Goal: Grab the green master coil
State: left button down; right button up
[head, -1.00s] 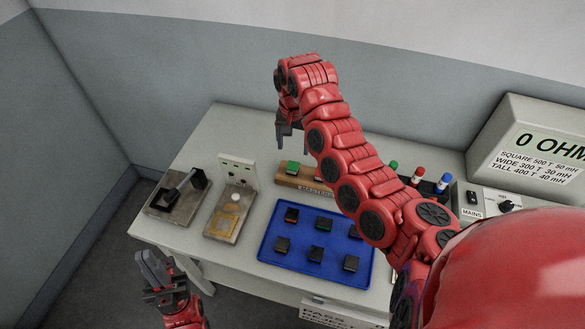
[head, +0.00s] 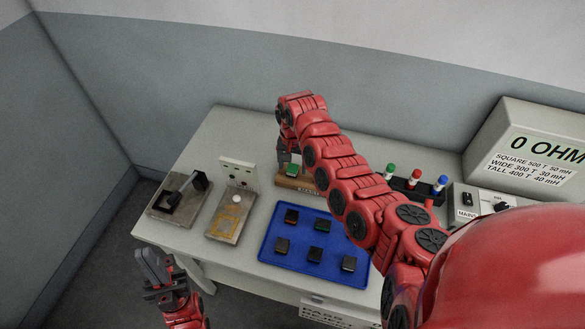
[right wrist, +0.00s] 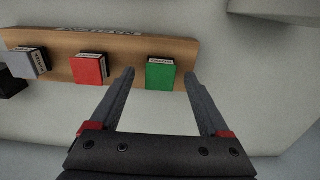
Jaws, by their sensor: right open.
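The green master coil (head: 291,168) is a small green block on a wooden stand (head: 293,184) at the back of the bench. In the right wrist view the green coil (right wrist: 160,75) sits on the wooden strip beside a red block (right wrist: 89,69) and a grey block. My right gripper (right wrist: 159,72) is open, its fingertips on either side of the green coil in that view; contact is not visible. In the head view my right gripper (head: 290,157) is just above the coil. My left gripper (head: 153,262) hangs empty off the bench's front left; its finger gap is unclear.
A blue tray (head: 340,272) with several dark blocks lies in front of the stand. A switch (head: 180,197) and a board with a gold plate (head: 231,220) stand left.

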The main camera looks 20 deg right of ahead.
jog(key=shift+f, duration=0.15)
grip_shut()
dwell(0.4)
